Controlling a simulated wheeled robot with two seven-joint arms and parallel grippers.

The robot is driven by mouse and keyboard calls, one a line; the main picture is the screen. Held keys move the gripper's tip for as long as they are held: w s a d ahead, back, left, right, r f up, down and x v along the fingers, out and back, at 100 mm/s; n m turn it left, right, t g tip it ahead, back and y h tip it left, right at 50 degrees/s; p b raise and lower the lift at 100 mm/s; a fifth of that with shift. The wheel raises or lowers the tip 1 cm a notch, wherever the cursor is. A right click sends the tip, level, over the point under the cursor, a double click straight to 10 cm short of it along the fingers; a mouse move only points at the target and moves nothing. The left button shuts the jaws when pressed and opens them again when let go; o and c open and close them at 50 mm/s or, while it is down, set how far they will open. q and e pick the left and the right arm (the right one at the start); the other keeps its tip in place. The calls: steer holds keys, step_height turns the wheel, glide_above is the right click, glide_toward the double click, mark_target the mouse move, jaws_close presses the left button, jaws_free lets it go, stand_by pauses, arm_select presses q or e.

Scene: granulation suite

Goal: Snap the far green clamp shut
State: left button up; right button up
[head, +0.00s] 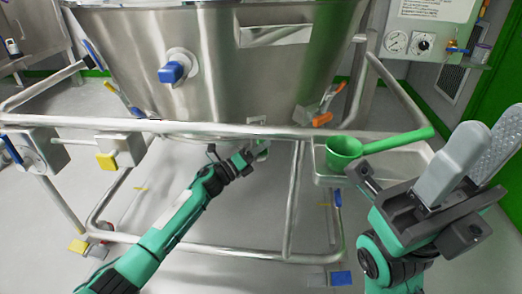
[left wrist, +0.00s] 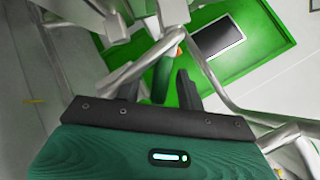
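The green clamp handle (left wrist: 162,80) shows in the left wrist view, between the two dark fingers of my left gripper (left wrist: 158,90). A gap seems to remain on either side of it. In the head view my left gripper (head: 246,156) is under the front rail of the steel vessel, by a small pale-green piece (head: 262,150) that is mostly hidden. I cannot tell from there whether the clamp is open or shut. My right gripper (head: 470,165) is at the right, with its broad grey fingers apart and nothing seen between them.
The steel vessel (head: 215,70) has a blue-handled valve (head: 172,72). An orange-tipped clamp (head: 322,120) is at its right lower edge. A green scoop (head: 345,150) lies in a metal tray (head: 415,160). Tubular frame rails (head: 200,129) surround my left arm.

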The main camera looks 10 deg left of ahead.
arm_select(q)
jaws_close()
